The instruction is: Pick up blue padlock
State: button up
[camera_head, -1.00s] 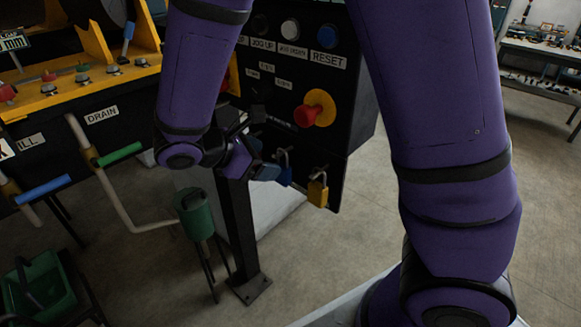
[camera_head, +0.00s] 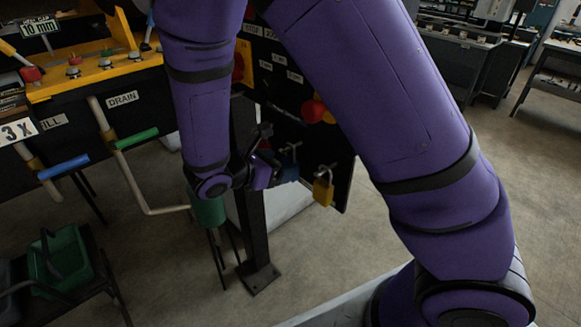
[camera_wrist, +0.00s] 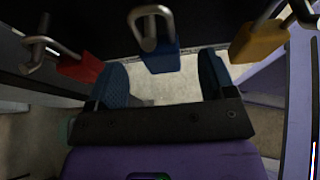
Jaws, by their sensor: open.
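The blue padlock (camera_head: 289,170) hangs by its shackle on the lower part of the black control panel. In the wrist view the blue padlock (camera_wrist: 160,58) hangs ahead of my gripper (camera_wrist: 163,78), roughly centred between the two open blue-padded fingers. Its body is at about the height of the fingertips in that picture, and I cannot tell whether it is between them in depth. In the head view my gripper (camera_head: 268,168) is just left of the padlock, partly hidden by my own arm.
A yellow padlock (camera_head: 323,188) hangs close on the right. A red padlock (camera_wrist: 82,66) hangs on the left in the wrist view. A dark post (camera_head: 249,200) and a green container (camera_head: 207,210) stand below my gripper. Valve handles (camera_head: 136,139) are at left.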

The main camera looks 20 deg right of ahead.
aim_at(286, 163)
jog(key=x, duration=0.4)
jog(key=shift+w+d+f, duration=0.2)
jog(key=shift+d, duration=0.15)
jog(key=c, duration=1.1)
